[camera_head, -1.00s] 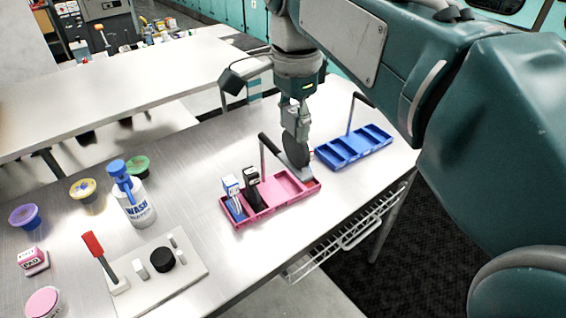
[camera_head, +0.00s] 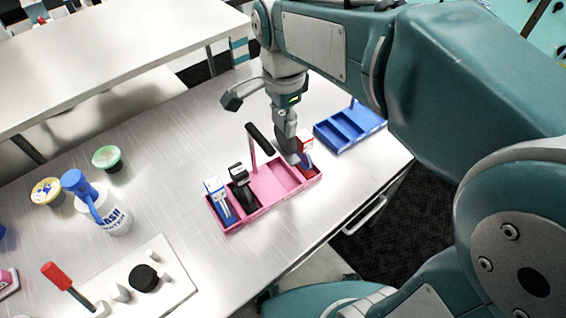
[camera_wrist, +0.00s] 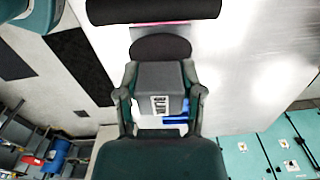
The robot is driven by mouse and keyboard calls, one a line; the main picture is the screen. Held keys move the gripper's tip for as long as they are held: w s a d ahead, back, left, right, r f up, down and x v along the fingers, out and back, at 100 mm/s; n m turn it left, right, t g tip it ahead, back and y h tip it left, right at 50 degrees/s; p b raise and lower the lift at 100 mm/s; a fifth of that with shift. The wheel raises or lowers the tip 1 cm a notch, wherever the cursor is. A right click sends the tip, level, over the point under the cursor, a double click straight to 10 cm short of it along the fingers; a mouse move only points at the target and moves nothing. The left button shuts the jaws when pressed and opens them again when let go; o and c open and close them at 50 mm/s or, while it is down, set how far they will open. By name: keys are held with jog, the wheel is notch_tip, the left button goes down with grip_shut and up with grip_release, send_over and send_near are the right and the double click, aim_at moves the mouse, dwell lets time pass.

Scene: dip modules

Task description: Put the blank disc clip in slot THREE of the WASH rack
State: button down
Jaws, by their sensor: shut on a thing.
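My gripper (camera_head: 284,122) is shut on a grey clip (camera_wrist: 160,98) with a small white label and a dark disc (camera_wrist: 160,47). In the head view the held clip (camera_head: 289,149) is over the right half of a pink rack (camera_head: 239,221), close to its black handle (camera_head: 259,137). I cannot tell whether it touches the rack. A blue-and-white clip (camera_head: 217,197) and a black clip (camera_head: 242,190) stand in the rack's left slots. A pink slot (camera_head: 272,182) to their right looks empty. A red-and-white clip (camera_head: 307,158) is at the right end. I cannot read any rack label.
A blue rack (camera_head: 350,128) stands behind and right of the pink one. A WASH bottle (camera_head: 115,218), a green-lidded pot (camera_head: 106,157), a yellow-lidded pot (camera_head: 47,191) and a white plate (camera_head: 168,289) with a red-handled lever occupy the left. The bench is clear behind the pink rack.

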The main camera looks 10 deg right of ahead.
aim_at(282, 152)
jog(key=f, duration=0.5)
jog(key=shift+a+f, duration=0.3)
jog(key=shift+d+f, duration=0.15)
jog(key=shift+f, duration=1.75)
jog(key=shift+c, duration=1.1)
grip_release()
notch_tip(282, 152, up, 12)
jog(key=shift+s+r, duration=0.1)
